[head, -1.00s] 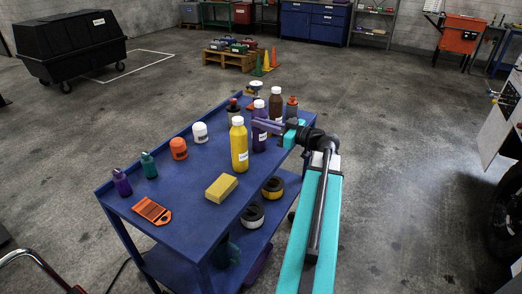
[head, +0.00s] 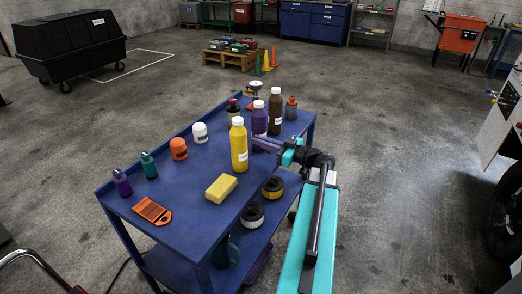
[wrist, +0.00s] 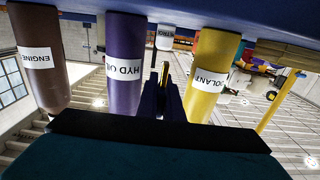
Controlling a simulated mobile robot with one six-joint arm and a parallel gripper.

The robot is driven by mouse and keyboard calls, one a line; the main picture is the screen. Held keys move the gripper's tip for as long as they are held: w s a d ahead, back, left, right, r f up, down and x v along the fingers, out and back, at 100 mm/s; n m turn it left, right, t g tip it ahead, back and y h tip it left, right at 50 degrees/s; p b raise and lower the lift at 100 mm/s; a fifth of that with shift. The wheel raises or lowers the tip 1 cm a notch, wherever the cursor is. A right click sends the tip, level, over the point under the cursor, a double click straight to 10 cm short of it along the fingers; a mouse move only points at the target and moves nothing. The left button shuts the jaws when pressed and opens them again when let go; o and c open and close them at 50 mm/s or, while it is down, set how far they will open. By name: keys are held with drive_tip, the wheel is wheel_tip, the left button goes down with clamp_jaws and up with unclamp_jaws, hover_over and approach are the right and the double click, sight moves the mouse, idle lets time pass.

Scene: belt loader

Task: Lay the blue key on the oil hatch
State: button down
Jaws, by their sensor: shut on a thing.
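My gripper (head: 262,143) is over the right edge of the blue cart, close to the purple bottle and right of the yellow bottle. In the wrist view my gripper (wrist: 164,88) is shut on a thin brass-yellow thing (wrist: 165,73), seen edge-on between its fingertips. I cannot tell from its look whether this is the blue key. No other blue key shows. I cannot make out the oil hatch. A pale machine side (head: 505,128) with a dark wheel stands at the far right of the head view.
The blue cart (head: 185,226) carries a yellow bottle (head: 239,150), a purple bottle (head: 260,120), a brown bottle (head: 275,112), a yellow sponge (head: 221,188), an orange tag (head: 152,211) and several small containers. Open floor (head: 410,170) lies between cart and machine.

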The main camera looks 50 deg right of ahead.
drive_tip(key=shift+f, duration=1.95)
drive_tip(key=shift+f, duration=0.15)
drive_tip(key=c, duration=1.9)
unclamp_jaws()
drive_tip(key=b+v, duration=0.1)
drive_tip(key=v, duration=1.1)
drive_tip(key=shift+b, duration=0.4)
drive_tip(key=shift+o, duration=0.2)
